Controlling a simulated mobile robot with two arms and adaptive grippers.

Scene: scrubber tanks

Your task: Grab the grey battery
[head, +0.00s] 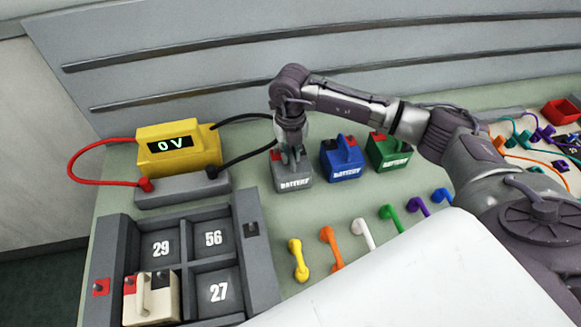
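The grey battery (294,181) stands on the green bench in the head view, left of the blue battery. Its front label reads BATTERY. My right gripper (287,150) points down from above and is at the top of the grey battery. The fingertips are small and partly hidden against the battery's top, so I cannot tell whether they are closed on its handle. The battery appears to rest on the bench. My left gripper is not in view.
A blue battery (343,160) and a green battery (388,152) stand to the right. A yellow voltmeter (180,148) reading 0 V stands left. A tray (187,248) with numbered slots holds a white battery (151,298). Several coloured connectors lie in front.

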